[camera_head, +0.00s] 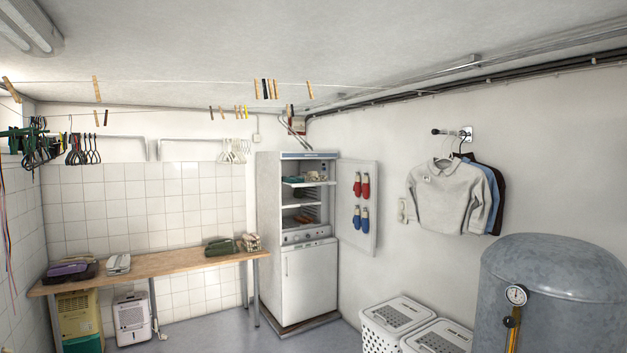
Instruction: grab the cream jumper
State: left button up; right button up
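The cream jumper (449,198) hangs on a hanger from a short dark wall peg (448,132) on the right wall. It is the frontmost garment, with its sleeves hanging down at both sides. A blue garment (490,196) and a dark garment (497,180) hang close behind it, partly hidden by it. Neither of my grippers shows in the head view.
Two white lidded baskets (397,315) stand on the floor below the jumper. A large grey tank (553,265) with a gauge stands at the right front. A tall white cabinet (308,275) has its upper door open. A wooden bench (170,262) runs along the back wall.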

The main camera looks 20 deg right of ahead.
aim_at(311, 175)
jog(key=i+z, duration=0.2)
jog(key=i, duration=4.05)
jog(key=i+z, duration=0.15)
jog(key=i, duration=0.4)
jog(key=i+j+z, duration=0.15)
jog(key=i, duration=0.4)
jog(key=i+j+z, duration=0.15)
jog(key=i, duration=0.4)
